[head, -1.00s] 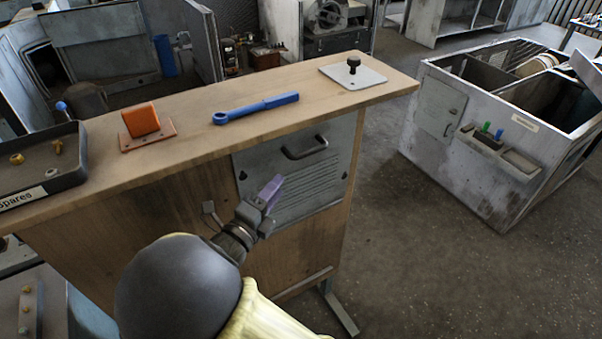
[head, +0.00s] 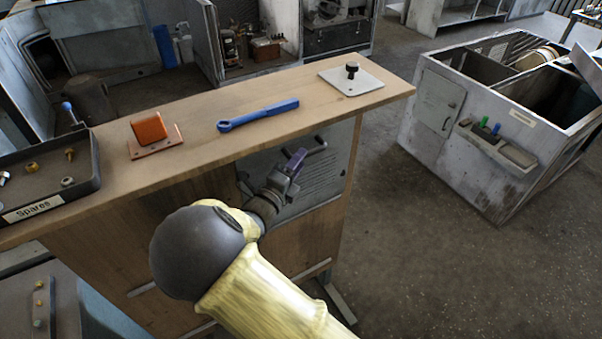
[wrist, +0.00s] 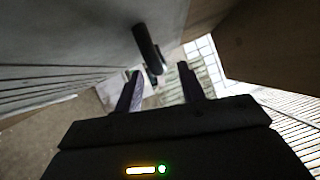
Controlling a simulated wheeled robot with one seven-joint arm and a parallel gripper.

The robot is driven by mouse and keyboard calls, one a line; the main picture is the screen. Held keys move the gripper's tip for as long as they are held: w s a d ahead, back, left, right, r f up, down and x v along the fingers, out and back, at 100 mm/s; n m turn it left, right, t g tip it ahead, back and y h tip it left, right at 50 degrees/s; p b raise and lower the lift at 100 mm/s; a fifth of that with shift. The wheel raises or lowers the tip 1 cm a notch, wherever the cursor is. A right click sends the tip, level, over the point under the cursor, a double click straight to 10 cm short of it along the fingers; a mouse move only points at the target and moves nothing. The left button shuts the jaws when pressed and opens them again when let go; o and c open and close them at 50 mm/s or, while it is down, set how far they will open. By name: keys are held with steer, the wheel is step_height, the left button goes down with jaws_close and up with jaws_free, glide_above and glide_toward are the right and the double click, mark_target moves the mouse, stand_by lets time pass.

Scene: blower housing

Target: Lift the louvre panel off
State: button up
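The grey louvre panel (head: 325,180) sits upright on the wooden front below the bench top. It also shows along the left of the wrist view (wrist: 60,45), with its slats. Its dark bar handle (wrist: 146,45) juts out from the panel. My gripper (head: 297,160) is in front of the panel, close to the handle, and covers part of both. In the wrist view the two fingers of my gripper (wrist: 159,72) are spread apart. The near end of the handle appears between the fingertips, with no finger visibly closed on it. Whether either finger touches it cannot be told.
The wooden bench top (head: 200,112) overhangs the panel closely. On it are a blue wrench (head: 258,114), an orange block (head: 149,128), a plate with a black knob (head: 351,82) and a spares tray (head: 45,200). A grey open-topped cabinet (head: 430,140) stands right, across open floor.

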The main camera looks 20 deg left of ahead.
steer(key=p+x, duration=0.3)
steer(key=x, duration=0.1)
steer(key=shift+w+r, duration=0.15)
steer(key=shift+w, duration=0.35)
jaws_close()
